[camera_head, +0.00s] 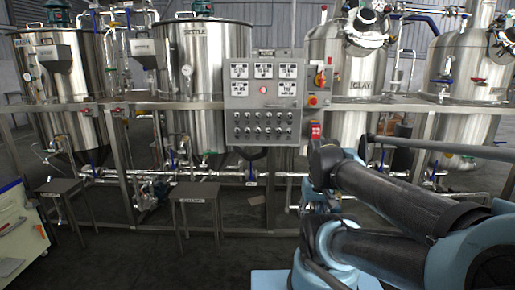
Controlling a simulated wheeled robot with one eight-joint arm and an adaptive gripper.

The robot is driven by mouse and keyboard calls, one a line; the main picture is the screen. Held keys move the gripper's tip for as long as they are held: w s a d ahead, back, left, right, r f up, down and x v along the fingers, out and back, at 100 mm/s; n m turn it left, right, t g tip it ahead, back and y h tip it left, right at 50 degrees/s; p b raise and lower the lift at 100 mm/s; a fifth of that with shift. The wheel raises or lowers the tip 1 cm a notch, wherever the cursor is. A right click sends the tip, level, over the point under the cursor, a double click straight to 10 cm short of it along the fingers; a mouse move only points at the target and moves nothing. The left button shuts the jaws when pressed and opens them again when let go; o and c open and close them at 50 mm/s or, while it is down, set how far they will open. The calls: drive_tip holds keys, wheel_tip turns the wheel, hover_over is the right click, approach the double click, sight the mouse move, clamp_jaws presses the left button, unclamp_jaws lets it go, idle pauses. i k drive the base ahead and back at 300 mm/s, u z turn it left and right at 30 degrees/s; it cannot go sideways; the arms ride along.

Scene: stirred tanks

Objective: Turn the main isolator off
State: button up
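A grey control panel (264,97) stands on the tank frame at the middle of the view. On its right side is a red rotary handle on a yellow plate (319,78), which looks like the main isolator. It is too small to read its position for certain. Just below it is a small yellow unit with a red button (312,100). A red item with a label (316,130) sits lower down, just above my arm. My arm's blue and black links fill the lower right. I cannot make out my gripper in this view.
Steel tanks marked SETTLE (207,62) and CLAY (343,78) stand behind the frame rail (180,105). Pipes with blue valves run low along the frame. Two small dark stools (195,191) stand in front. A pale cart (20,228) is at the left edge. The central floor is open.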

sight(319, 79)
drive_tip(key=k, duration=1)
drive_tip(key=u, duration=0.95)
drive_tip(key=i, duration=1.35)
drive_tip(key=z, duration=1.6)
